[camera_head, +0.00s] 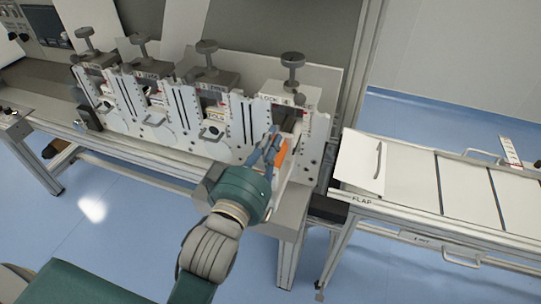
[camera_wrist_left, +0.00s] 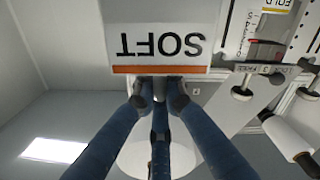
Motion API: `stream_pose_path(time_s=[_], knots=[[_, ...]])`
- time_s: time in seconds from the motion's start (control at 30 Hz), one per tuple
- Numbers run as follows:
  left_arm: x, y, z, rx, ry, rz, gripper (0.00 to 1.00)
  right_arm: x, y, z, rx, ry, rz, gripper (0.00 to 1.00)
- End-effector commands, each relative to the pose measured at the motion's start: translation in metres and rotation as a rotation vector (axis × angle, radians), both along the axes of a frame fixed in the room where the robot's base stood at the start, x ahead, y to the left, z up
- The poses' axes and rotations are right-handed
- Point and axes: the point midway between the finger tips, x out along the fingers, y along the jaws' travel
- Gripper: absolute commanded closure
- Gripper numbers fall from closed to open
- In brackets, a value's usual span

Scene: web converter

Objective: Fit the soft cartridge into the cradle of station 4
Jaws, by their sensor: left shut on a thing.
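The soft cartridge (camera_wrist_left: 160,40) fills the top of the left wrist view, a pale block with the word SOFT upside down and an orange stripe. My left gripper (camera_wrist_left: 158,88) is shut on it at the stripe side. In the head view the orange part of the cartridge (camera_head: 282,152) shows beside my left gripper (camera_head: 268,152), in front of the rightmost station (camera_head: 292,95), which I take as station 4. A dark opening shows in that station under its knob. Whether the cartridge touches the cradle is hidden. My right gripper is not in view.
Three similar stations with knobs stand to the left, the nearest (camera_head: 212,105) with a cartridge labelled FOLD (camera_wrist_left: 280,4). A white flap (camera_head: 362,160) and panelled table (camera_head: 450,185) lie right. Blue floor (camera_head: 90,215) is open in front.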

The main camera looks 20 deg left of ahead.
Motion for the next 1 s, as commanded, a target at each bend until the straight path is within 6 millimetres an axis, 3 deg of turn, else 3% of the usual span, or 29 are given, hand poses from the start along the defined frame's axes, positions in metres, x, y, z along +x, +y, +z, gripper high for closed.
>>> stream_pose_path(time_s=[0.17,0.3,0.47,0.7,0.73,0.8,1.0], knots=[[0.000,0.000,-0.020,0.000,-0.001,-0.001,1.00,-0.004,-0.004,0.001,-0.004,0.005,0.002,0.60],[0.000,0.000,-0.035,0.000,-0.003,-0.001,1.00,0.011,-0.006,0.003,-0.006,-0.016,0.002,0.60],[0.000,0.000,-0.037,-0.001,-0.007,0.000,1.00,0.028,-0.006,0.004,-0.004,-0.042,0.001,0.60],[0.000,0.000,-0.041,-0.001,-0.006,-0.001,1.00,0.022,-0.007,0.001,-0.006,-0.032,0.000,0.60],[0.000,0.000,-0.042,-0.001,-0.001,0.000,0.87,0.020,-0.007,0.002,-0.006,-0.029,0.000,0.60],[0.000,0.000,-0.042,-0.001,0.000,-0.001,0.73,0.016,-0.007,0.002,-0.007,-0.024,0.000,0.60],[0.000,0.000,-0.042,-0.001,0.000,-0.001,0.72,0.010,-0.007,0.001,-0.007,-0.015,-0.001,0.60]])
